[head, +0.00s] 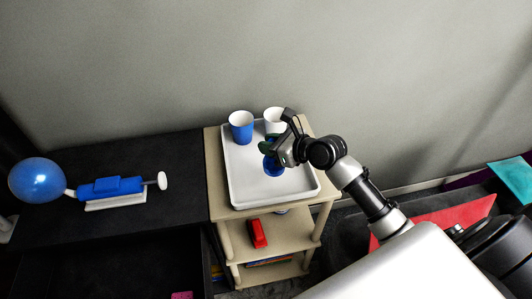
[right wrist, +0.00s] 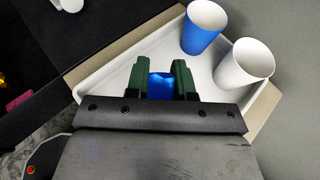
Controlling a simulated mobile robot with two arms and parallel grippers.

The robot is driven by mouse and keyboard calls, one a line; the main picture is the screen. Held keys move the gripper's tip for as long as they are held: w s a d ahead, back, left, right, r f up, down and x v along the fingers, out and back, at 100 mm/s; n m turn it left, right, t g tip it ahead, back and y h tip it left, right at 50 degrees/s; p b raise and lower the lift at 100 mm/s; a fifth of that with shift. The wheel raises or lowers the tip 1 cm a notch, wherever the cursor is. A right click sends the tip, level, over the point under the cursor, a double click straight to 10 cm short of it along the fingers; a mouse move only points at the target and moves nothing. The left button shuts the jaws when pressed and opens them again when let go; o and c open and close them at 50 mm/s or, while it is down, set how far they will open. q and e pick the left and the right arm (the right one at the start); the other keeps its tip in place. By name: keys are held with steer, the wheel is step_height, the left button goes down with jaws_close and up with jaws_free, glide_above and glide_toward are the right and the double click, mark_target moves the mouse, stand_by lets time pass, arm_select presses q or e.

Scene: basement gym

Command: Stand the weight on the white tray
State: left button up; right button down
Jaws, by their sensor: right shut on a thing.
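The white tray (head: 247,190) lies on top of a light wooden shelf stand; it also shows in the right wrist view (right wrist: 205,75). My right gripper (head: 270,150) is over the middle of the tray. Its green fingers (right wrist: 161,72) are shut on a blue weight (right wrist: 161,87), which shows in the head view as a blue shape (head: 273,168) below the fingers. The gripper hides part of the weight. I cannot tell whether its underside touches the tray. My left gripper is not in view.
A blue cup (head: 241,128) and a white cup (head: 273,116) stand at the tray's back. The tray's front is clear. The wooden stand (head: 217,180) has a red object (head: 257,232) on a lower shelf. A blue balloon (head: 37,180) and blue pump (head: 110,188) are on the dark surface at left.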

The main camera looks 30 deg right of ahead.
steer(key=shift+w+a+f, duration=0.25)
steer(key=shift+w+f, duration=0.15)
steer(key=shift+w, duration=0.15)
steer(key=shift+f, duration=1.95)
steer(key=shift+f, duration=0.1)
steer(key=c, duration=1)
jaws_free()
steer(key=shift+o, duration=0.2)
steer(key=shift+s+d, duration=0.1)
steer(key=shift+s, duration=0.15)
steer(key=v, duration=1.1)
steer(key=shift+s+d+r+b, duration=0.15)
steer(key=shift+s+r+b, duration=0.05)
steer(key=shift+r+b, duration=0.2)
